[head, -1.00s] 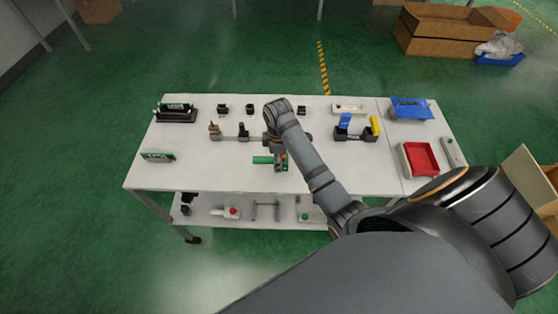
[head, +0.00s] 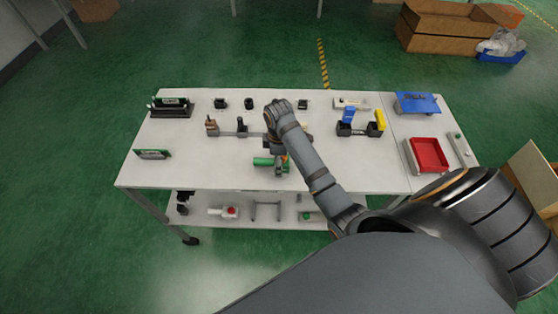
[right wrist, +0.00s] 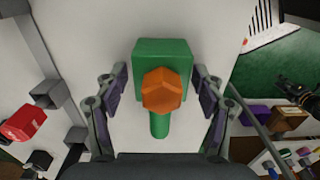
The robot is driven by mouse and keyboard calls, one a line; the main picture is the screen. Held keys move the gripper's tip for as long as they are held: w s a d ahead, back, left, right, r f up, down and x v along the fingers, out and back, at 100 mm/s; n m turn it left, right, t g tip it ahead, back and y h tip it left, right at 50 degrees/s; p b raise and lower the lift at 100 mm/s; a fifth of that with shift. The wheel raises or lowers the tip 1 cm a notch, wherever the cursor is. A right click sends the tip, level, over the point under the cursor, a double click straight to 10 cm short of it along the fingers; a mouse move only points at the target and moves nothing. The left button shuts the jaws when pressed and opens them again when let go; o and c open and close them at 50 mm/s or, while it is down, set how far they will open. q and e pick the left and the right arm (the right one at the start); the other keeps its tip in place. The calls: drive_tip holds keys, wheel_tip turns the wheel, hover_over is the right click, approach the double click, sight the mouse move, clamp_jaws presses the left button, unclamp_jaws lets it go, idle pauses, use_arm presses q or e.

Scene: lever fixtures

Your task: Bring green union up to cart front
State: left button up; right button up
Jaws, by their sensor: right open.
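The green union shows in the right wrist view as a green block (right wrist: 160,52) with an orange hexagonal part (right wrist: 162,91) on top and a green round stub (right wrist: 159,125) below. In the head view its green cylinder (head: 262,162) lies near the table's front middle, partly hidden by my right arm. My right gripper (right wrist: 160,84) is open, with one finger on each side of the union and gaps between. In the head view my right gripper (head: 277,158) is over the union, its fingers hard to make out. My left gripper is not in view.
The white cart table (head: 205,170) carries a brown-and-black lever fixture (head: 228,132), a fixture with blue and yellow handles (head: 360,127), a red tray (head: 429,154), a blue bin (head: 417,103) and small labelled stands (head: 152,154). Its front left is clear.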

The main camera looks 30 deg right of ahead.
drive_tip(key=shift+r, duration=0.45)
wheel_tip(320, 180, up, 7)
drive_tip(key=p, duration=0.2)
drive_tip(key=shift+p, duration=0.35)
wheel_tip(320, 180, up, 5)
drive_tip(key=p, duration=0.5)
drive_tip(key=shift+f, duration=0.2)
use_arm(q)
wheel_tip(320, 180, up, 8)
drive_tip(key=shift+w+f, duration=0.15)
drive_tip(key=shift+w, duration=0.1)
